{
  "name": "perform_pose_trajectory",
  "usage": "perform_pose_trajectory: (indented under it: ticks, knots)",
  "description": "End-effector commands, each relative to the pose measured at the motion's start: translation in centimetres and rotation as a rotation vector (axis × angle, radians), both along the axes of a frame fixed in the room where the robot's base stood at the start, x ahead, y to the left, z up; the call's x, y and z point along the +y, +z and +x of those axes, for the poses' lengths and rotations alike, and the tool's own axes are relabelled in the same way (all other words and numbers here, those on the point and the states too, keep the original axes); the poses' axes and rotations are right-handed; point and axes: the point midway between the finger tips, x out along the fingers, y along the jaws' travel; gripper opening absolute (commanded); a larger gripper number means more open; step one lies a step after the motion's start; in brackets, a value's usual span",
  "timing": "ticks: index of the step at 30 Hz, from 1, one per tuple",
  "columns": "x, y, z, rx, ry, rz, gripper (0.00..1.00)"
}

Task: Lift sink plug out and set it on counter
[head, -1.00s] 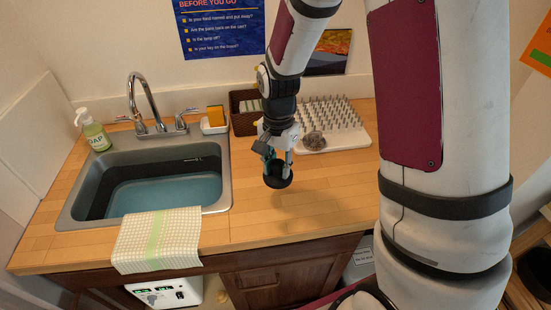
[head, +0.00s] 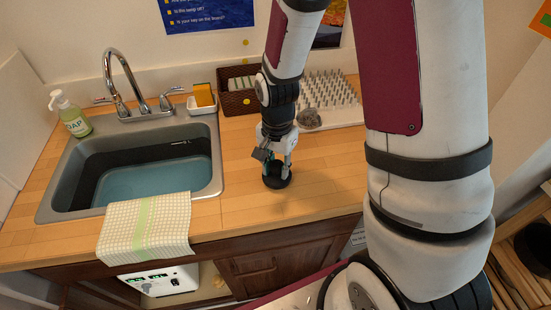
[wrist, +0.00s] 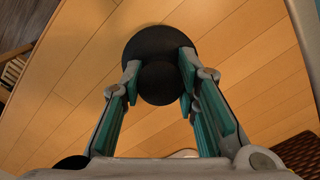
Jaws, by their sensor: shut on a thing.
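The sink plug (head: 277,182) is a round black disc with a raised knob. It is at the wooden counter (head: 330,176), right of the sink (head: 213,172). My gripper (head: 276,168) points down and is shut on the plug's knob. In the wrist view the plug (wrist: 150,50) shows as a dark disc with its knob between the fingertips of my gripper (wrist: 160,77). The plug looks level and at or very near the counter top; I cannot tell if it touches. The sink holds bluish water.
A checked towel (head: 146,228) hangs over the sink's front edge. A soap bottle (head: 70,118), faucet (head: 118,75), sponge holder (head: 202,104), brown basket (head: 238,100) and white drying rack (head: 345,110) line the back. Counter around the plug is clear.

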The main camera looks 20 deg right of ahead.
Motion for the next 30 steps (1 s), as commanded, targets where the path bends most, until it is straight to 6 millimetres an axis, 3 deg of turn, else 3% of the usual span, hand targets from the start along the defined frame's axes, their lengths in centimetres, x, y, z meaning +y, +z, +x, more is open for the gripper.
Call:
perform_pose_trajectory:
  ticks: [14,15,18,30]
  knots:
    - [-0.02,-0.88,-0.01,0.0,0.0,0.0,0.0]
    - [-0.02,-0.88,-0.01,0.0,0.0,0.0,0.31]
    - [-0.01,-0.87,0.0,0.0,0.0,0.0,0.52]
    - [-0.01,-0.87,0.0,0.0,0.0,0.0,0.5]
